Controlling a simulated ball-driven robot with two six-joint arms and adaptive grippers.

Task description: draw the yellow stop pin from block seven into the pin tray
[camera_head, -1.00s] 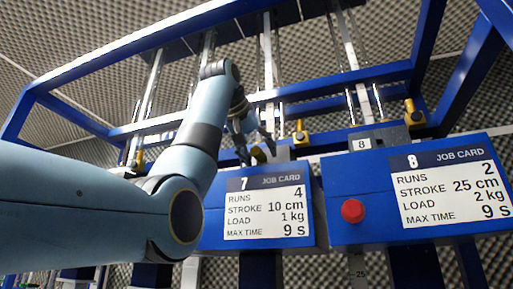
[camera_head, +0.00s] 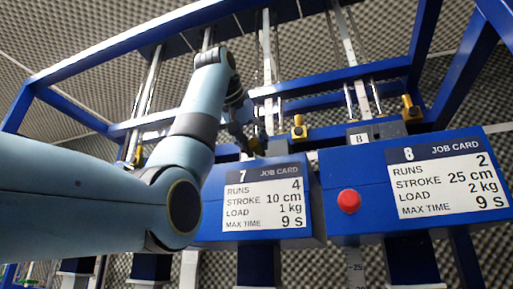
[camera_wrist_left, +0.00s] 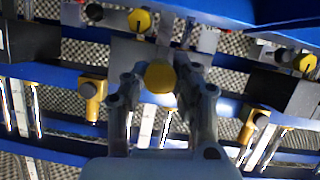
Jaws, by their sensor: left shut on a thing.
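The pin also shows small and dark-edged in the head view (camera_head: 257,143). A grey block (camera_head: 278,147), apparently block seven, stands just behind the top of station 7. I cannot tell whether the pin's shaft is inside a block. I cannot make out the pin tray. My right gripper is not in view.
Station 8 (camera_head: 345,170) with a red button (camera_head: 349,201) stands to the right. Yellow fittings (camera_head: 298,128) (camera_head: 410,108) sit along the blue crossbar. Another yellow knob (camera_wrist_left: 139,20) shows in the wrist view. Vertical rails and blue frame beams surround my arm.

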